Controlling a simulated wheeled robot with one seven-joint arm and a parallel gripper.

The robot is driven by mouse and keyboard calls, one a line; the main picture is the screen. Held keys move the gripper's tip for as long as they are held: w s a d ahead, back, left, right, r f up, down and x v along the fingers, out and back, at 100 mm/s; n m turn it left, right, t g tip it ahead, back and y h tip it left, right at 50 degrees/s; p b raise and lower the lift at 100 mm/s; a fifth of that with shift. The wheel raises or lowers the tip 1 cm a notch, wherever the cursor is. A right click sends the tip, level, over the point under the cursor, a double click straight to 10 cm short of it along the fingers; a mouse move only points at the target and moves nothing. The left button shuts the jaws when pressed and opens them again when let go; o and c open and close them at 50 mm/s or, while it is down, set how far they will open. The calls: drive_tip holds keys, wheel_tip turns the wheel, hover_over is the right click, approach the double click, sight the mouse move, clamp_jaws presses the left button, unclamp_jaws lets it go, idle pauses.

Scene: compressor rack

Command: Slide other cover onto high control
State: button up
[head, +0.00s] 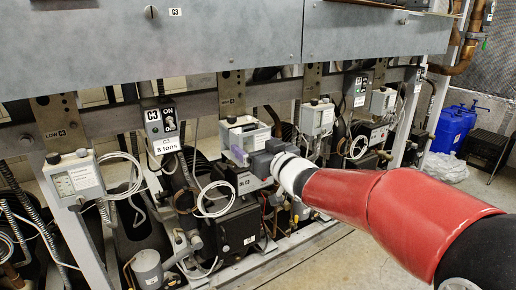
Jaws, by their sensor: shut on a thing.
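The high control (251,137) is a pale box on the rack in the middle of the head view, below a bracket, with a dark knob on top. My gripper (246,158) is right at its lower front and is shut on a small pale piece, which appears to be the cover (238,156). The cover is at the front of the control; whether it touches or is seated cannot be told. The gripper hides part of the control's lower right side.
A low control (75,178) with a scale window stands at the left. A C3 switch box (161,122) hangs left of the high control. More controls (318,117) (383,101) are to the right. Hoses and cables hang below. Blue containers (453,128) stand on the floor at right.

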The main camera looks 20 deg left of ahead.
drive_tip(key=shift+x, duration=1.05)
drive_tip(key=shift+w+a, duration=0.15)
drive_tip(key=shift+a, duration=0.05)
drive_tip(key=shift+p+x, duration=0.35)
drive_tip(key=shift+x, duration=0.9)
drive_tip(key=shift+w+a, duration=0.1)
drive_tip(key=o, duration=0.9)
drive_tip(key=shift+c, duration=0.2)
drive_tip(key=shift+f, duration=0.15)
drive_tip(key=shift+c, duration=0.4)
